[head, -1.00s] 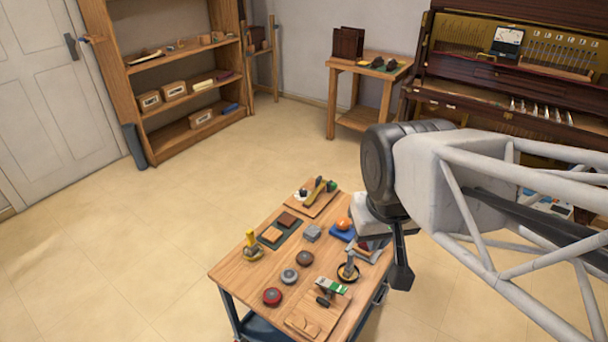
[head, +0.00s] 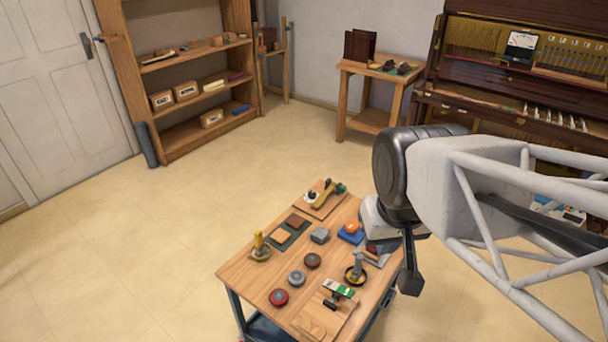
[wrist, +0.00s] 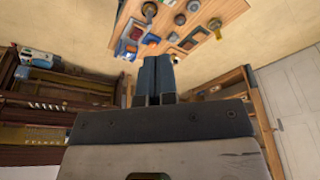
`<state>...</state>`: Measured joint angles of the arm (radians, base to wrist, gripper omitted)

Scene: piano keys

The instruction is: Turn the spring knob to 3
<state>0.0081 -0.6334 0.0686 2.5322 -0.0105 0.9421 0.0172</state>
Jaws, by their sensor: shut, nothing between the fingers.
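An orange rounded piece (head: 351,227) sits on a blue base farther back. I cannot tell which is the spring knob, and no numbers are readable. My gripper (head: 411,281) hangs at the cart's right side in the head view, apart from these pieces. In the wrist view its two fingers (wrist: 157,72) are together and empty, with the cart top (wrist: 222,12) beyond them.
A yellow-handled piece (head: 259,243), an upright metal piece on a dark ring (head: 357,268) and a green-and-white block (head: 338,288) crowd the cart. A shelf (head: 190,60), a small table (head: 378,70) and an open piano (head: 510,70) stand behind. The floor left of the cart is clear.

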